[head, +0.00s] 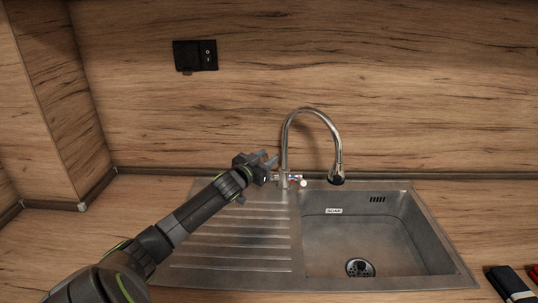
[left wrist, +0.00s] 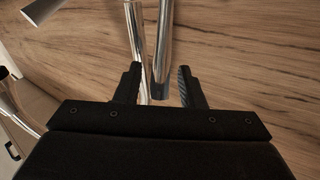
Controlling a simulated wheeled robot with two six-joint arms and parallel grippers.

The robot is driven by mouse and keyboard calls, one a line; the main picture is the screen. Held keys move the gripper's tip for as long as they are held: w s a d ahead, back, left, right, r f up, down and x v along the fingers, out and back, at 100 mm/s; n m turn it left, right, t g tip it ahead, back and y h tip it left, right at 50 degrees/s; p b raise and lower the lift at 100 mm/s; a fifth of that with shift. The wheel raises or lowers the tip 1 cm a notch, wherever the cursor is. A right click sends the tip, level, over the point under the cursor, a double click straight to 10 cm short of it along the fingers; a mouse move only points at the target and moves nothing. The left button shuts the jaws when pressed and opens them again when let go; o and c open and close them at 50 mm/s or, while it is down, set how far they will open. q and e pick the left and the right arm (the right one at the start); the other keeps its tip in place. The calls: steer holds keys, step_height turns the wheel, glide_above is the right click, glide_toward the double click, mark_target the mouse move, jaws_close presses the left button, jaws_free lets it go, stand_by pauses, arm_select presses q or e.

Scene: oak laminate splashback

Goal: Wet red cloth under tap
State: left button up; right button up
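The chrome tap (head: 286,140) has a tall curved spout that ends in a dark-tipped nozzle (head: 337,176) above the sink basin. A small lever with a pale knob (head: 303,183) sits at its base. My left gripper (head: 271,160) is just left of the tap's upright. In the left wrist view, its fingers (left wrist: 158,90) are apart, with chrome tubes (left wrist: 163,45) showing between and beyond them; I cannot tell whether they touch. A small piece of red cloth (head: 534,272) shows at the right edge of the head view, mostly cut off. My right gripper is not in view.
A dark folded item (head: 508,284) lies right of the sink beside the red cloth. A black socket (head: 195,56) is on the wooden splashback.

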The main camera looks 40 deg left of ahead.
arm_select(q)
steer(key=shift+w, duration=0.9)
steer(key=shift+a, duration=0.1)
jaws_close()
